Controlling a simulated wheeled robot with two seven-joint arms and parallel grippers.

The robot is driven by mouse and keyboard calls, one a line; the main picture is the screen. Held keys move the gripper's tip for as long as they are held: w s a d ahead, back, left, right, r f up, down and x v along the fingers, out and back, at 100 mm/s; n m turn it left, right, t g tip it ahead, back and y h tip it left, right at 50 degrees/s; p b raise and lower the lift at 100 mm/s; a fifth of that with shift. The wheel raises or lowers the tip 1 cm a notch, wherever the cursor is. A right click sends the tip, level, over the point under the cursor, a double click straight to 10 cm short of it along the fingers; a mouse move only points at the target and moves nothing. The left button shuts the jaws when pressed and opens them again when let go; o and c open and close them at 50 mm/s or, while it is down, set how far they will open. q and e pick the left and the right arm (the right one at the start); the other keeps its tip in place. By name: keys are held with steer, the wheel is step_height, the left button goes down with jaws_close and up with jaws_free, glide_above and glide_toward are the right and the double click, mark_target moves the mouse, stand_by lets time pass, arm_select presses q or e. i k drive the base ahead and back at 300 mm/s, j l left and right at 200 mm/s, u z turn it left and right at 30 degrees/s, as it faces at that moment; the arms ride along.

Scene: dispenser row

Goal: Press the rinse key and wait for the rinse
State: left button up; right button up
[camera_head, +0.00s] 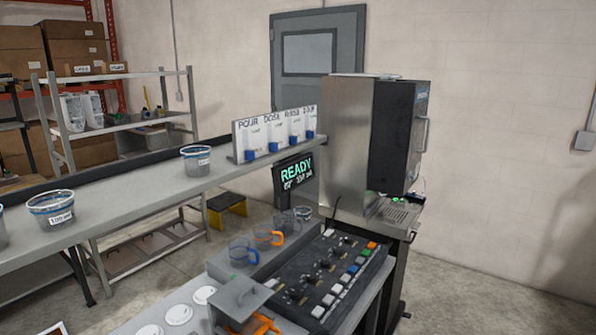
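The black control panel (322,275) lies on the counter at the lower centre, with dark knobs and a slanted row of keys. A dark display (294,174) behind the panel reads READY in green, with a smaller line below. Neither of my grippers is in view.
Clear cups with blue or orange handles (266,237) stand left of the panel, beside a grey covered box (241,297). A tall steel machine (346,145) stands behind. A long shelf (130,195) carries labelled tubs (51,208) and an upright sign board (275,133).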

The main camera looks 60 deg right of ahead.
mark_target(353, 269)
steer(key=k+l, duration=0.1)
steer(key=l, duration=0.8)
steer(key=k+l+z, duration=0.1)
steer(key=l, duration=1.7)
steer(key=k+z, duration=0.05)
